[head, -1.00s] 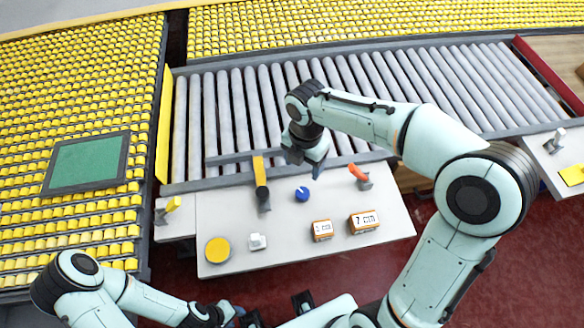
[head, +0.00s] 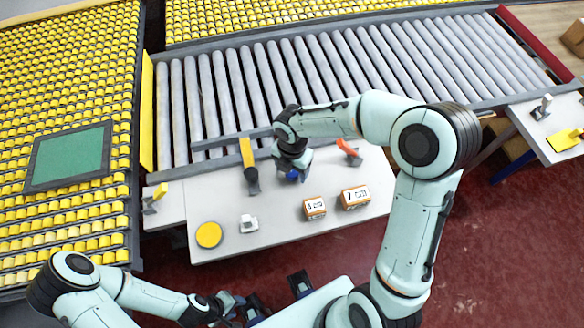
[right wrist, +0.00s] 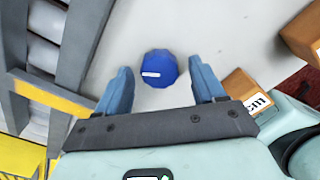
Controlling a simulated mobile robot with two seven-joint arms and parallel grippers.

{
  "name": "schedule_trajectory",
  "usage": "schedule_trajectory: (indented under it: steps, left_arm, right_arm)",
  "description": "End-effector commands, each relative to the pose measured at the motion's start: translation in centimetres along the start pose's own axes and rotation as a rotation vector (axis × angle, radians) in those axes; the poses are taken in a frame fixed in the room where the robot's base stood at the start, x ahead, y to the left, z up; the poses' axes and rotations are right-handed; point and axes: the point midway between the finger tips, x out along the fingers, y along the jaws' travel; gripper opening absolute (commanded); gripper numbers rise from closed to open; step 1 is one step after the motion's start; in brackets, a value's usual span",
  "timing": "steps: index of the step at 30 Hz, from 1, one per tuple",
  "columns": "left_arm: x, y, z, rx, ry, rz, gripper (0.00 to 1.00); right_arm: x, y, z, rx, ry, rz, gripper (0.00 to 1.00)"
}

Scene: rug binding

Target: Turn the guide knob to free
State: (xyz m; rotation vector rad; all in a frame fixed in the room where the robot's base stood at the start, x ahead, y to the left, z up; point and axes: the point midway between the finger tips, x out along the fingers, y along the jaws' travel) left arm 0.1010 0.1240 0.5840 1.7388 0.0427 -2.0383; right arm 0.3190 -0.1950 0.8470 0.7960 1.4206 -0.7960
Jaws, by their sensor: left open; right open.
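The guide knob (right wrist: 158,69) is round and blue with a short white mark, seen from above in the right wrist view. In the head view the knob (head: 292,175) is mostly hidden under my right gripper (head: 293,172). In the right wrist view my right gripper (right wrist: 161,88) is open, with one blue finger on each side of the knob and a gap to each; whether it is down at the knob's height I cannot tell. My left gripper (head: 230,304) is at the bottom of the head view, away from the table, and open.
The white table (head: 215,190) also holds a yellow disc (head: 209,235), a small white block (head: 249,224), two orange-and-white labelled boxes (head: 315,208) (head: 355,197), a yellow-and-black lever (head: 249,165) and an orange lever (head: 348,148). A roller conveyor (head: 220,100) runs behind.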

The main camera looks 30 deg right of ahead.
Motion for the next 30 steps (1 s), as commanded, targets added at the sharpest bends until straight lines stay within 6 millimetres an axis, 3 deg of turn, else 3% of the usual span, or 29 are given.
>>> schedule_trajectory:
  steps: [6,12,22,30]
  left_arm:
    - [-0.02,0.01,-0.01,0.0,0.0,0.0,0.43]
    - [-0.02,0.01,-0.01,0.0,0.0,0.0,0.43]
    - [0.07,-0.03,0.01,0.0,0.0,0.0,0.43]
    - [0.42,-0.18,0.08,-0.001,-0.002,-0.001,0.43]
  right_arm:
    - [0.02,0.01,0.01,0.0,0.0,0.0,0.69]
    - [0.0,0.02,0.0,0.0,0.0,0.0,0.12]
    - [-0.01,0.03,0.0,0.035,0.0,0.001,0.13]
    - [0.02,0.07,-0.01,0.192,-0.001,0.002,0.13]
